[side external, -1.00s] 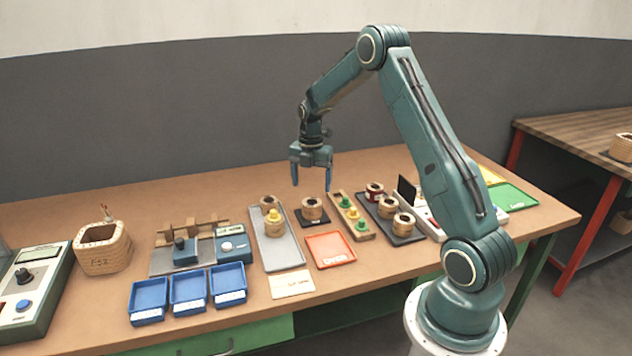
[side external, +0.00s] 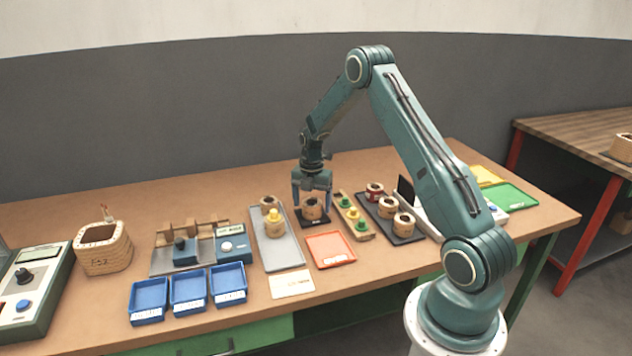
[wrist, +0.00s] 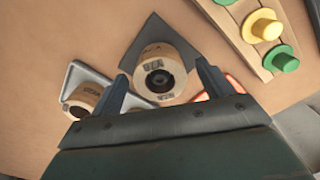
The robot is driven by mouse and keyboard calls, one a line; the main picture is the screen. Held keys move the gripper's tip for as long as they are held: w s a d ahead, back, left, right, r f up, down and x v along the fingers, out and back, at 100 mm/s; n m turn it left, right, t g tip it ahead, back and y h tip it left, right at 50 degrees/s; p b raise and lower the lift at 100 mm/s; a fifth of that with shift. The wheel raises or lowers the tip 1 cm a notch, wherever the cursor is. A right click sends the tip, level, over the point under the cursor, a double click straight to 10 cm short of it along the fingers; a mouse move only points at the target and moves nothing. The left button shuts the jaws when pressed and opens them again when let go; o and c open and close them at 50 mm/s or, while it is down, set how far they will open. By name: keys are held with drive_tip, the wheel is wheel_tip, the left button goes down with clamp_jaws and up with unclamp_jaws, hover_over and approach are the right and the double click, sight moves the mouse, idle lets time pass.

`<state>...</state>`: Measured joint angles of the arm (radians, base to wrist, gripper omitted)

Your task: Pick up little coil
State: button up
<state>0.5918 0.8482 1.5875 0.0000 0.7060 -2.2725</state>
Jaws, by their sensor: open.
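A small tan coil (side external: 312,210) with a dark central hole stands on a dark square pad (side external: 301,223). My gripper (side external: 312,203) is open and lowered over this coil, with one finger on each side of it. In the wrist view the coil (wrist: 160,72) lies between the two finger tips (wrist: 160,80), with printed marks on its top rim. The pad (wrist: 155,33) shows behind it. I cannot tell whether the fingers touch the coil.
A grey tray (side external: 283,254) with a coil and a yellow-topped coil is left. A wooden strip (side external: 362,233) with green and yellow pegs is right, then a black tray (side external: 408,238) with several coils. An orange-red tray (side external: 330,250) lies in front.

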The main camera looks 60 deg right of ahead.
drive_tip(key=shift+f, duration=0.8)
drive_tip(key=c, duration=1.2)
drive_tip(key=shift+c, duration=0.2)
drive_tip(key=shift+r, duration=0.2)
wheel_tip(320, 180, up, 20)
drive_tip(key=shift+f, duration=0.15)
